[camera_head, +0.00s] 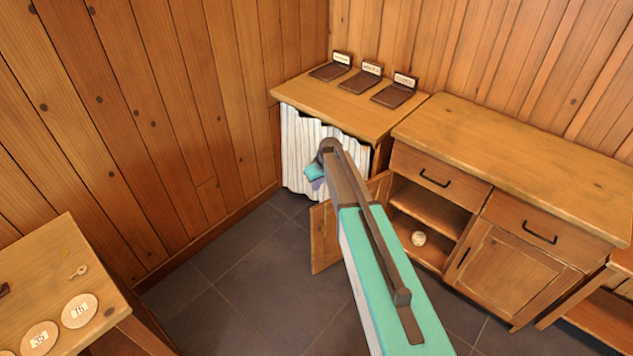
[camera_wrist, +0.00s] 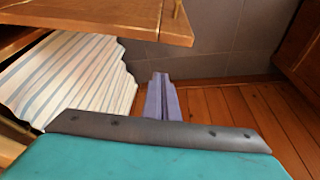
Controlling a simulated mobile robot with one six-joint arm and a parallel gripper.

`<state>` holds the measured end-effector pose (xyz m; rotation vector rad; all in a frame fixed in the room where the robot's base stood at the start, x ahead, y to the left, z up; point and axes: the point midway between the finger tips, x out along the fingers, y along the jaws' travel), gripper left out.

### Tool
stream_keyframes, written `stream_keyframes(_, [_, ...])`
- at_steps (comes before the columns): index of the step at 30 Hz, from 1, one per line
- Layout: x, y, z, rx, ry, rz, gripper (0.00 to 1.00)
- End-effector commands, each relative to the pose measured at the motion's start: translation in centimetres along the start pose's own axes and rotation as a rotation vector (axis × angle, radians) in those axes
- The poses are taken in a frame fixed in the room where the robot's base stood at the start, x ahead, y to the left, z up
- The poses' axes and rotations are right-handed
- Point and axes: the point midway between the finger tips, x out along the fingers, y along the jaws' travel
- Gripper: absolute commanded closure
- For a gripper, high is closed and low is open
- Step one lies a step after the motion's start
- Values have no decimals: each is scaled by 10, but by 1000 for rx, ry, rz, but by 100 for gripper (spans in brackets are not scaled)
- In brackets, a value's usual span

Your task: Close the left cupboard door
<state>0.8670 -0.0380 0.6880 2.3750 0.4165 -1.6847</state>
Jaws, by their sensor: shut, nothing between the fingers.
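The left cupboard door (camera_head: 323,240) stands swung open in the head view, out from the lower left of the cupboard (camera_head: 512,165). My arm hides part of it. Its open compartment shows a shelf (camera_head: 430,209) inside. My gripper (camera_head: 314,178) is in front of the striped curtain, to the left of the door and near its upper edge. In the wrist view my gripper (camera_wrist: 163,92) is shut and empty. A wooden panel (camera_wrist: 110,14), apparently the door, lies at the top of that view, apart from the fingertips. Contact elsewhere cannot be told.
A striped curtain (camera_head: 298,140) hangs under the corner counter (camera_head: 335,108), which carries several dark stands. The right cupboard door (camera_head: 510,270) is shut. A round spool-like thing (camera_head: 418,238) lies in the open compartment. A table (camera_head: 60,255) stands at lower left; tiled floor (camera_head: 235,275) between is clear.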

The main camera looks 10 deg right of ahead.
Motion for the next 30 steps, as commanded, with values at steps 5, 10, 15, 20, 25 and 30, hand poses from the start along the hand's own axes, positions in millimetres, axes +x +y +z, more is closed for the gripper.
stream_keyframes(5, [22, 0, -2, 0, -1, -1, 100])
stream_keyframes(10, [39, 1, -1, 0, -1, -1, 100])
stream_keyframes(15, [52, 1, -1, 1, -1, -1, 100])
stream_keyframes(20, [54, 0, 6, 1, 0, 0, 100])
stream_keyframes(25, [49, 0, 18, 1, 0, 0, 100])
stream_keyframes(30, [45, 1, 30, 2, -1, 0, 100])
